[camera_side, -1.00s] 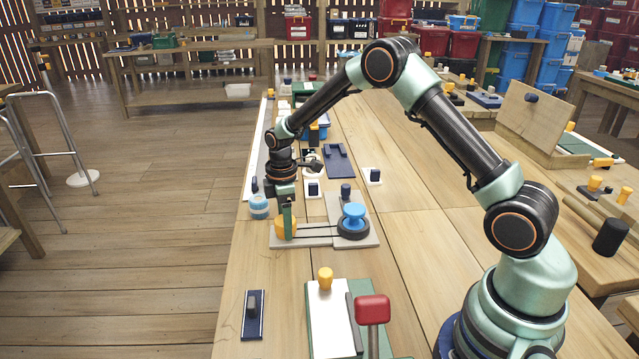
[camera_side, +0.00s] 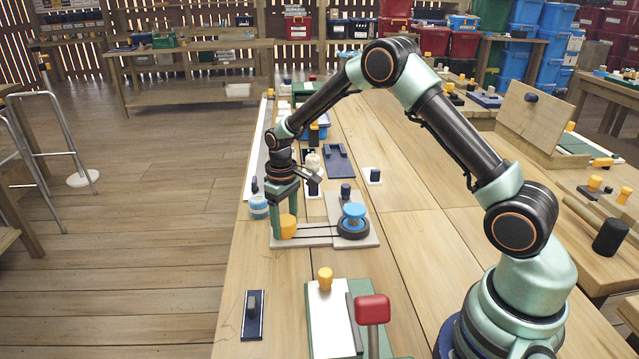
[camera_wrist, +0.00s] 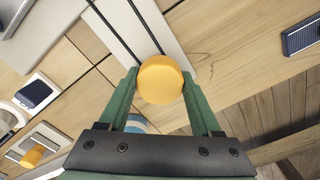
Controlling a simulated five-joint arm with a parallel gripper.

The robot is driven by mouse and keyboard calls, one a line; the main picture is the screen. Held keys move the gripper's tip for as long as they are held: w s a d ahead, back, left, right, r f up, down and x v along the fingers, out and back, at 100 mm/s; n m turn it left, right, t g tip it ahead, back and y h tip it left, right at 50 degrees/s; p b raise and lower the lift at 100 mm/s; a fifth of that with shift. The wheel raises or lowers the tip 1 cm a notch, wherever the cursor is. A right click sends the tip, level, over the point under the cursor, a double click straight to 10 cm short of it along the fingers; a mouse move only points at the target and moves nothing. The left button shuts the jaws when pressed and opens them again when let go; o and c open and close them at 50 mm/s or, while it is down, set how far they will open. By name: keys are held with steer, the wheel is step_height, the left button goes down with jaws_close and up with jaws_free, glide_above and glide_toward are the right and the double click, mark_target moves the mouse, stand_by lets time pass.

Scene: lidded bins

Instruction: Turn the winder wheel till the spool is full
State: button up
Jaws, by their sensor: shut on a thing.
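The winder is a grey board (camera_side: 312,240) on the bench with a yellow knob (camera_side: 288,227) at its left end and a dark round wheel with a blue top (camera_side: 353,226) at its right end. I take the yellow knob for the winder wheel and the blue-topped part for the spool. Two dark cords run between them. My gripper (camera_side: 283,222) points down with its green fingers on either side of the yellow knob, shut on it. The wrist view shows the yellow knob (camera_wrist: 161,80) between the fingertips. How full the spool is cannot be told.
A blue-and-white round container (camera_side: 259,206) stands close to the left of the board. Bare bench lies right of the board.

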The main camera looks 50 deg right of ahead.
mark_target(285, 220)
steer(key=m, duration=0.5)
steer(key=shift+r+m, duration=0.1)
steer(key=shift+m, duration=0.2)
steer(key=m, duration=0.5)
steer(key=shift+m, duration=0.3)
steer(key=o, duration=1.4)
steer(key=shift+c, duration=0.2)
step_height(285, 220, up, 12)
